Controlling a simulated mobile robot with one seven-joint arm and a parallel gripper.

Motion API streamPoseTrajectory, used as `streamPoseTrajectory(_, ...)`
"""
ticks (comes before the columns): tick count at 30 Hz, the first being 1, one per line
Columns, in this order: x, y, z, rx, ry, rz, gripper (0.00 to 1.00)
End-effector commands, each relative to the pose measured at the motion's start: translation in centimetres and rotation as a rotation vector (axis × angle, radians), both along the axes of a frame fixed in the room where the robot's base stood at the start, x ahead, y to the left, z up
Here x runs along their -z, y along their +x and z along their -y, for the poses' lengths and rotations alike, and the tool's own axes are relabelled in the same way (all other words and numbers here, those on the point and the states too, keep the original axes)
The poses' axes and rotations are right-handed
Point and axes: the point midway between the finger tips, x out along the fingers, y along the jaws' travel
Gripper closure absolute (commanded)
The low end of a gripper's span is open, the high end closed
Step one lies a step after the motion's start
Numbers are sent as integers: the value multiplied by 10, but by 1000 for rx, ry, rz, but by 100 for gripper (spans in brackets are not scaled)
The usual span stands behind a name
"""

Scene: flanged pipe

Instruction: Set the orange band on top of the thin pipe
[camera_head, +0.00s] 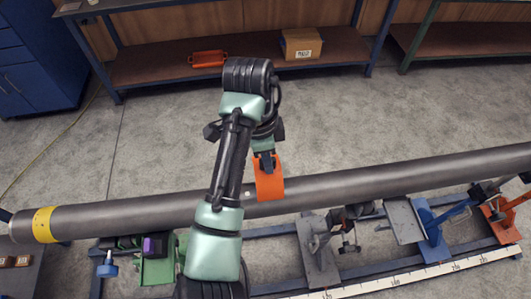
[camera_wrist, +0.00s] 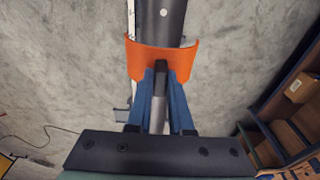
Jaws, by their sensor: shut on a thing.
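The orange band (camera_head: 268,184) is a curved, open strip. My gripper (camera_head: 266,161) is shut on it near its upper edge, and the fingers (camera_wrist: 160,78) meet the band (camera_wrist: 143,60) in the wrist view. The long grey pipe (camera_head: 370,180) runs across the head view, rising to the right. The band overlaps the pipe's middle in that view. In the wrist view the pipe (camera_wrist: 161,22) shows beyond the band, roughly lined up with its curve. I cannot tell whether band and pipe touch. My arm hides part of the pipe.
The pipe has a yellow ring (camera_head: 43,225) near its left end. Below it are a grey support (camera_head: 318,255), a blue clamp (camera_head: 430,225), an orange clamp (camera_head: 500,222) and a ruler strip (camera_head: 410,277). A shelf (camera_head: 150,65) stands behind; the floor between is clear.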

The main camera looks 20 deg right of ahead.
Motion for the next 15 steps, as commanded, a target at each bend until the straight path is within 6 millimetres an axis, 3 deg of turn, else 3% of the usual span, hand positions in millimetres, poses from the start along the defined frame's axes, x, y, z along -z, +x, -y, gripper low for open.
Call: streamPoseTrajectory(15, 44, 0, 0, -2, 0, 1, 100)
